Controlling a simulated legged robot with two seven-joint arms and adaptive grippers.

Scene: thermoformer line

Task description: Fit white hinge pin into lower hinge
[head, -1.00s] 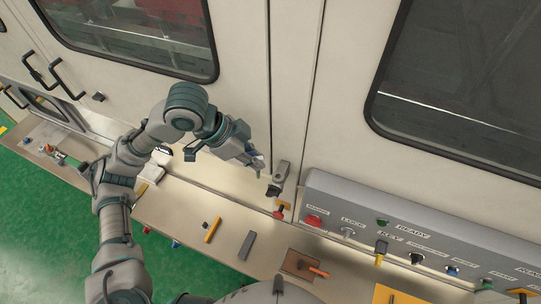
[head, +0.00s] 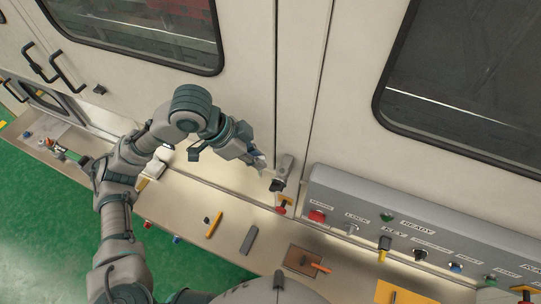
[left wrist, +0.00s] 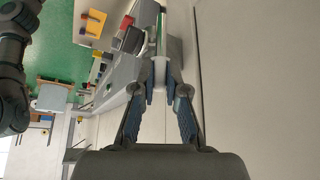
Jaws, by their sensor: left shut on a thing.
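My left gripper (head: 260,162) is beside the grey lower hinge (head: 285,166) on the machine's pale front, just to its left. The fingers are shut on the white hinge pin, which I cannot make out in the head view. A grey block beyond the tips (left wrist: 174,50) looks like the hinge. A dark part (head: 277,185) sits at the hinge's lower end. I cannot see the pin inside the hinge. My right gripper does not show.
A grey control panel (head: 400,214) with buttons and a key switch stands right of the hinge. The ledge (head: 185,205) below holds a yellow stick (head: 214,225), a grey bar (head: 249,240) and a brown tray (head: 291,262). A red-and-yellow knob (head: 284,203) is just below the hinge.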

